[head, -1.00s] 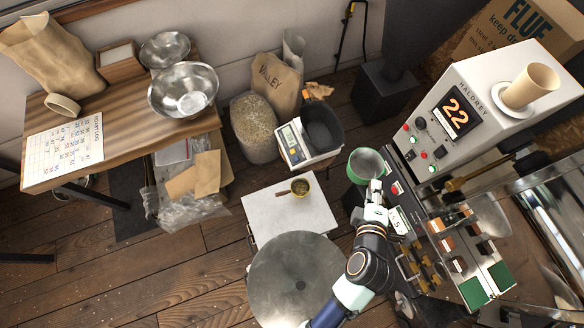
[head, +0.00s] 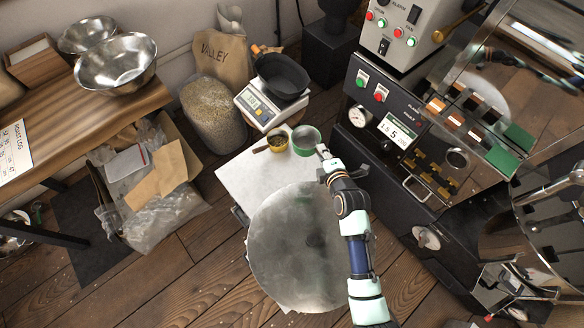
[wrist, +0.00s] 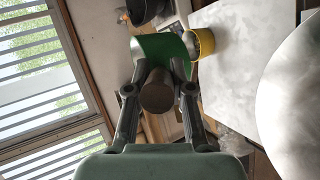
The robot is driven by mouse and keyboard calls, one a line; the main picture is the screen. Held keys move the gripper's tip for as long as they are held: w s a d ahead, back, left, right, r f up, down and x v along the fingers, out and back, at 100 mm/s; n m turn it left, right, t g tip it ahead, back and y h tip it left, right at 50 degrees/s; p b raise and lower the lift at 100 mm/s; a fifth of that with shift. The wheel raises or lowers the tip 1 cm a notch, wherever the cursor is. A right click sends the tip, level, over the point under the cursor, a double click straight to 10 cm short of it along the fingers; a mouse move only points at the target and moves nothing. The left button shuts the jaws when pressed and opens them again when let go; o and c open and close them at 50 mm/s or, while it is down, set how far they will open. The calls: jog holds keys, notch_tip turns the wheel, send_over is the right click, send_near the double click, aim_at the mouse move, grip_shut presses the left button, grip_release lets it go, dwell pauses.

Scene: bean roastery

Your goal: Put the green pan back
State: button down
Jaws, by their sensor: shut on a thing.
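The green pan (head: 305,141) is at the back right corner of a white board (head: 243,178), close beside a small yellow pan (head: 278,138). My gripper (head: 323,153) is at its front right side. In the wrist view my gripper (wrist: 160,72) is shut on the green pan's dark brown handle, with the green wall (wrist: 160,47) just beyond the fingertips. The yellow pan (wrist: 205,42) shows to its right. I cannot tell whether the green pan rests on the board or hangs just above it.
A scale with a black bowl (head: 282,75) stands behind the pans. A large round metal plate (head: 290,250) lies in front of the board. The roaster's control panel (head: 385,95) rises at the right. The board's left part is clear.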

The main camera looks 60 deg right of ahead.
notch_tip(320, 180, down, 16)
jog(key=b, duration=0.6)
jog(key=shift+r+b, duration=0.25)
jog(key=shift+b, duration=0.15)
jog(key=shift+f+b, duration=1.4)
jog(key=shift+f, duration=0.9)
jog(key=c, duration=1)
grip_release()
jog(key=shift+s+a+r+p, duration=0.1)
jog(key=shift+r+p, duration=0.2)
jog(key=shift+p, duration=0.1)
jog(key=p+v, duration=0.2)
jog(key=v, duration=0.9)
jog(key=shift+s+a+r, duration=0.1)
jog(key=shift+s+a, duration=0.1)
